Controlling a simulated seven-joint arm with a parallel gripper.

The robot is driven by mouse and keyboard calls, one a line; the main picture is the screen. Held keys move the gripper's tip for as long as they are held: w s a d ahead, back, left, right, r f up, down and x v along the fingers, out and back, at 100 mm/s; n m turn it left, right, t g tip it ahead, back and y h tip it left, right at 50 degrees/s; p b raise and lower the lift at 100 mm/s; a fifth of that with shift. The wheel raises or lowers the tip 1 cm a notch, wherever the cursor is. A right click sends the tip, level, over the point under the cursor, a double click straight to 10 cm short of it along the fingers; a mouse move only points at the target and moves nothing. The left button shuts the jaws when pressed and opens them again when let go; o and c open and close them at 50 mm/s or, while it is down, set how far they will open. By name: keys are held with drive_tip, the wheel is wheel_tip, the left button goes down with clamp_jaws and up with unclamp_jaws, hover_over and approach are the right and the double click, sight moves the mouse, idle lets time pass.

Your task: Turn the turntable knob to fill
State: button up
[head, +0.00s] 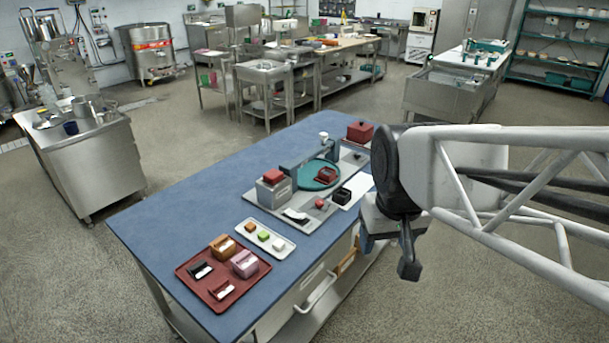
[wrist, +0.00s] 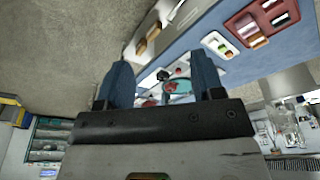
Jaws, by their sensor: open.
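A green turntable (head: 307,178) sits on a grey base plate (head: 306,224) on the blue table, with a dark red box (head: 326,174) on it. A small red knob-like piece (head: 320,203) sits at the plate's near side, beside a white and black piece (head: 296,215). I cannot tell which position the knob is set to. My gripper (head: 408,266) hangs right of the table, apart from the base plate. In the wrist view, my gripper (wrist: 162,78) has its fingers spread wide with nothing held, and the turntable (wrist: 183,87) shows small between them.
A grey block with a red top (head: 273,187) and a black open box (head: 342,196) flank the turntable. A white tray (head: 250,225) and a red tray (head: 192,287) with small blocks lie at the table's near end. The table's left side is clear.

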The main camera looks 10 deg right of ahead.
drive_tip(key=w+n, duration=0.1)
drive_tip(key=w, duration=1.2)
drive_tip(key=n+g, duration=0.2)
drive_tip(key=n, duration=0.1)
hover_over(319, 201)
drive_tip(key=f, duration=2.1)
drive_tip(key=shift+s+d+f, duration=0.1)
drive_tip(key=shift+s+f, duration=0.25)
drive_tip(key=shift+f, duration=0.05)
drive_tip(key=shift+w+f, duration=0.25)
drive_tip(key=shift+f, duration=0.1)
drive_tip(key=shift+f, duration=3.85)
